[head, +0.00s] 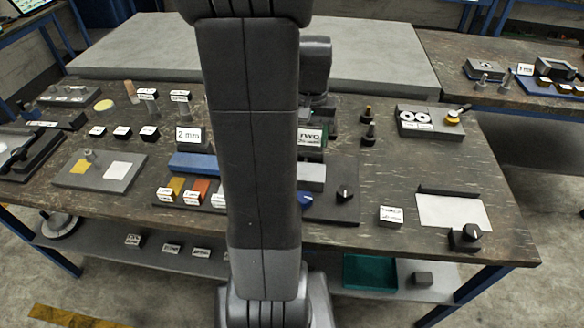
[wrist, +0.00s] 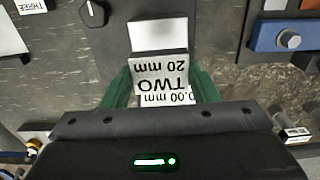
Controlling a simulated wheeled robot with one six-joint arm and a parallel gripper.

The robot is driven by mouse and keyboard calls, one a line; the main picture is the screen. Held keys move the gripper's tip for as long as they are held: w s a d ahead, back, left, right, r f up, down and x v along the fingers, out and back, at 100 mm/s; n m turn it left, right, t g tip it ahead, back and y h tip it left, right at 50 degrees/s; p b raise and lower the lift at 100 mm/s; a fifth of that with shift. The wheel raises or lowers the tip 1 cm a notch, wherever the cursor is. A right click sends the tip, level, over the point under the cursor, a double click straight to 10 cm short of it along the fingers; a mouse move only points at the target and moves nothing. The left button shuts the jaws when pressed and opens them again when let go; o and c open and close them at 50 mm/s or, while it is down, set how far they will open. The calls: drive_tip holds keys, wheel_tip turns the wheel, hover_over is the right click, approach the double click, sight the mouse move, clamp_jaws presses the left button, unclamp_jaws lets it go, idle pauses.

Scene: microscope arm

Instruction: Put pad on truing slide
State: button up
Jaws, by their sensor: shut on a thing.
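My gripper (wrist: 160,85) has green fingers and is shut on a block labelled "TWO 20 mm" (wrist: 161,70). The label is upside down in the wrist view; the same label (head: 310,138) shows right of my arm in the head view. I cannot tell whether this block is the pad. Just beyond it in the wrist view is a pale rectangular block (wrist: 157,35) on a dark base (wrist: 192,10) with a black knob (wrist: 93,13); this may be the truing slide, but no name is readable. In the head view my arm hides most of the gripper and part of that base.
A blue bar (head: 196,163) lies left of the arm. A grey plate (head: 75,180) with yellow and white patches is at the left. Black posts (head: 367,132) stand right of the gripper. A white sheet (head: 455,211) lies far right. Bare tabletop shows right of the dark base.

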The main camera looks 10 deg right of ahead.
sight(307, 171)
wheel_tip(307, 171, down, 10)
drive_tip(key=shift+r, duration=0.2)
idle(0.3)
drive_tip(key=shift+f, duration=0.2)
drive_tip(key=o, duration=1.3)
drive_tip(key=shift+r, duration=0.1)
wheel_tip(307, 171, up, 12)
drive_tip(key=shift+r, duration=0.15)
